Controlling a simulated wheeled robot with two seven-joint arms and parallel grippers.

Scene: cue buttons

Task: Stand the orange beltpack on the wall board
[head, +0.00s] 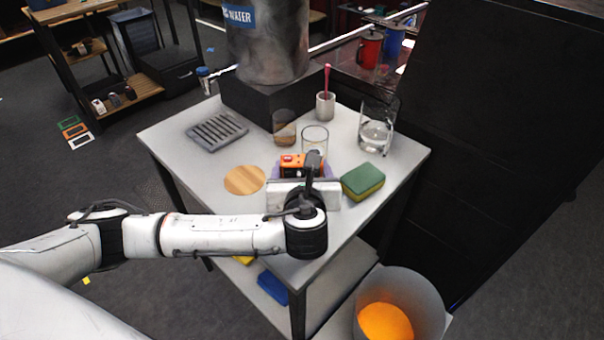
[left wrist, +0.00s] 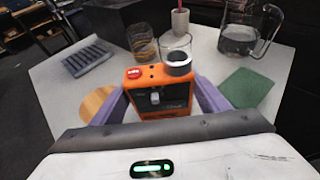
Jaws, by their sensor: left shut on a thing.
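The orange beltpack (head: 291,162) is a small orange box with a dark face, a red button and a grey ring-like knob on top; it also shows in the left wrist view (left wrist: 146,76). My left gripper (head: 303,172) is shut on it, with a purple finger on each side in the left wrist view (left wrist: 160,97). The beltpack is upright over the front middle of the table; whether it touches the tabletop cannot be told. I cannot make out a wall board in either view. My right gripper is in neither view.
On the table (head: 180,140) stand two glasses (head: 315,137), a glass jug (head: 375,130), a cup with a red stick (head: 325,105), a green sponge (head: 362,181), a wooden coaster (head: 244,179) and a grey slatted rack (head: 216,132). A bin (head: 425,290) stands at front right.

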